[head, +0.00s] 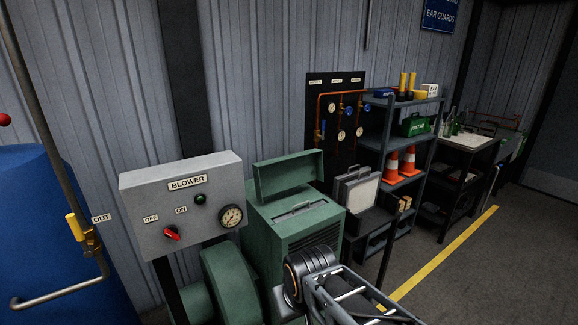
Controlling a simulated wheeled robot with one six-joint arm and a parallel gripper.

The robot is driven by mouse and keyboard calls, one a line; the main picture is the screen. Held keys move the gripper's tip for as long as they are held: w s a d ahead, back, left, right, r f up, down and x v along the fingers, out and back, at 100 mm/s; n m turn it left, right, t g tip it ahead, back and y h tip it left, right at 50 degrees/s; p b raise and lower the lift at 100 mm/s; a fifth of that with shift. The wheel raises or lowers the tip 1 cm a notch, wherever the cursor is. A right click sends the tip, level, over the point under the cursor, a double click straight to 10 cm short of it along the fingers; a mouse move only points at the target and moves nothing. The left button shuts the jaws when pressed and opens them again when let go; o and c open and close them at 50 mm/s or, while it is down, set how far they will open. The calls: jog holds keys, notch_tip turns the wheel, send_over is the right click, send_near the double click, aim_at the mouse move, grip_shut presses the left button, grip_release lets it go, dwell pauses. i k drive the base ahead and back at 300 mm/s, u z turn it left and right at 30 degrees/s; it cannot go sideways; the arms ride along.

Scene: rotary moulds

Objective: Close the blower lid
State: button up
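The green blower housing (318,226) stands right of the control box, with a slatted grille on its front. Its green lid (288,177) is raised at the back edge, standing open above the housing top. A slot-like opening or recess with a small bar (295,208) shows on the top. The grey control box (150,215) is labelled BLOWER and has a red knob (171,233), a green button and a gauge. My arm reaches in from the bottom right, in front of the housing's lower part. My gripper's fingers do not show, and I see nothing held.
A blue tank (55,240) with a pipe and yellow-handled valve stands at left. The floor beyond the yellow line is clear.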

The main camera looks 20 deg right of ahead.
aim_at(271, 176)
jog(key=u, duration=0.05)
jog(key=k, duration=0.65)
jog(key=z, duration=0.8)
jog(key=i, duration=1.8)
jog(key=u, duration=1.15)
jog(key=i, duration=0.2)
jog(key=z, duration=0.05)
